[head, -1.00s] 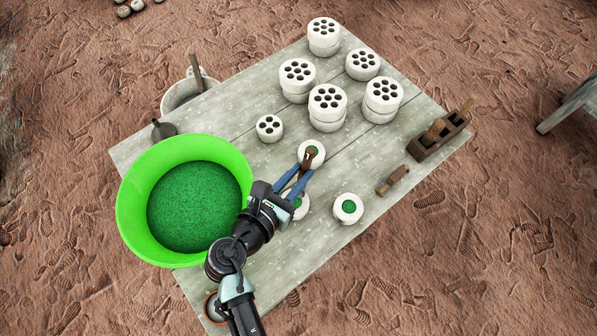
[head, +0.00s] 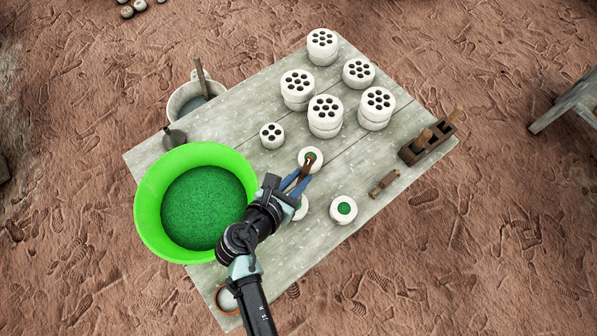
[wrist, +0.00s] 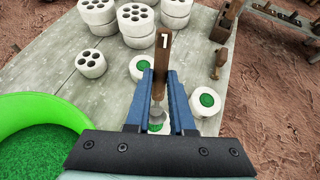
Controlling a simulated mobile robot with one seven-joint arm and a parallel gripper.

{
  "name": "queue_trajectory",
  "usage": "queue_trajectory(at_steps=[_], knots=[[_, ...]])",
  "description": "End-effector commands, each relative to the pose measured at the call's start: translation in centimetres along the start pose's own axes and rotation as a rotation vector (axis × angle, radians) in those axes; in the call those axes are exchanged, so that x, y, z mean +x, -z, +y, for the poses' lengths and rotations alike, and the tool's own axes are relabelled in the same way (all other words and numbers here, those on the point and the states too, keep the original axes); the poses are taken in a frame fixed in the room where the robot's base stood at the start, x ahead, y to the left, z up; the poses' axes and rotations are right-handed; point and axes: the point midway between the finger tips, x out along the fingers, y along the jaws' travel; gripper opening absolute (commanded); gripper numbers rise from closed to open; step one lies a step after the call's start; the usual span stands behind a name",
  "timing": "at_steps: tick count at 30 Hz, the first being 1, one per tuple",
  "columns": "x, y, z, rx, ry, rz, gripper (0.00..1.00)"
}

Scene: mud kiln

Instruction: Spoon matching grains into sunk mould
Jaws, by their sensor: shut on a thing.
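My gripper (head: 300,183) is shut on a brown wooden handle (wrist: 162,65) marked with a white 1. The handle's pale lower end (wrist: 158,103) points down between the fingers. A white round mould with a green centre (head: 318,154) stands just beyond the fingertips, partly covered by the handle. A second such mould (head: 344,216) stands to the right, clear of the gripper. A third (head: 303,212) is mostly hidden under my gripper; green shows below the tool (wrist: 156,127). A big lime-green basin (head: 146,200) of green grains stands left. I cannot tell whether the tool carries grains.
Several white moulds with dark holes (head: 325,112) stand at the back of the grey table (head: 225,135), some stacked. A wooden tool rack (head: 428,143) and small wooden block (head: 384,183) lie right. A bucket (head: 185,98) stands beyond the left edge.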

Motion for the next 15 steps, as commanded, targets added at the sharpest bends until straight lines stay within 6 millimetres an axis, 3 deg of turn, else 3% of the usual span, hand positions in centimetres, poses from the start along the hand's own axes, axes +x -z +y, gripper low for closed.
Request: queue_trajectory(at_steps=[15], knots=[[-0.82,-1.43,0.0,0.001,0.0,0.128,0.0]])
